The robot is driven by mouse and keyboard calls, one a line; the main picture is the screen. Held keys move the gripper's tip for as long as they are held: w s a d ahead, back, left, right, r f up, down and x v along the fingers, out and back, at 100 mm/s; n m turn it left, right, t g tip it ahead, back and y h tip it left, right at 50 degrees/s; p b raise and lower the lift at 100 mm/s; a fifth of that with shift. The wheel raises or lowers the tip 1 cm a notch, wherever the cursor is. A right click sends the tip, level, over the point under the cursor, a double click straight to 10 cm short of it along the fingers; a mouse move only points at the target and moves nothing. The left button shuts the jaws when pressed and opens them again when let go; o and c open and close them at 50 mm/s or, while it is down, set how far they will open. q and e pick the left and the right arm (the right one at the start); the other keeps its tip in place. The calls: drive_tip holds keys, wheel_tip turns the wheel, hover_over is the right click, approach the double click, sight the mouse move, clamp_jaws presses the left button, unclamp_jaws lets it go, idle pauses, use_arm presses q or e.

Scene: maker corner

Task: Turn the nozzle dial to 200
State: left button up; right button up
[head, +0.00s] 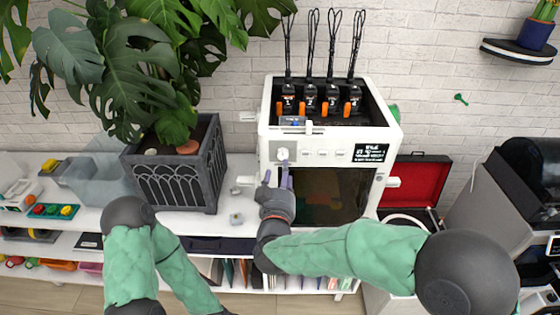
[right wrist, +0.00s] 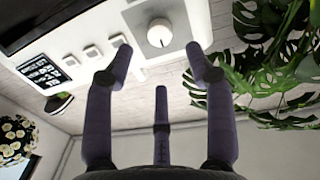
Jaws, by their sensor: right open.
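The nozzle dial (head: 282,154) is a small round white knob at the left of the white 3D printer's front panel (head: 340,131). In the right wrist view the dial (right wrist: 159,33) shows close up, but I cannot read its setting. My right gripper (head: 276,177) is open just below and in front of the dial. In the right wrist view its fingers are spread, with the dial beyond the gap between them, and nothing is held. The printer's small display (head: 371,153) is lit, its text too small to read. My left arm shows at the lower left, but its gripper is out of frame.
Several white buttons (head: 323,154) sit right of the dial. Black tools with orange parts (head: 309,100) stand on top of the printer. A dark planter (head: 172,180) with a large leafy plant stands to the left. An open red case (head: 415,182) lies to the right.

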sight(282, 156)
drive_tip(key=w, duration=0.6)
drive_tip(key=shift+w+d+b, duration=0.15)
drive_tip(key=shift+w+b, duration=0.1)
drive_tip(key=shift+b, duration=0.05)
clamp_jaws()
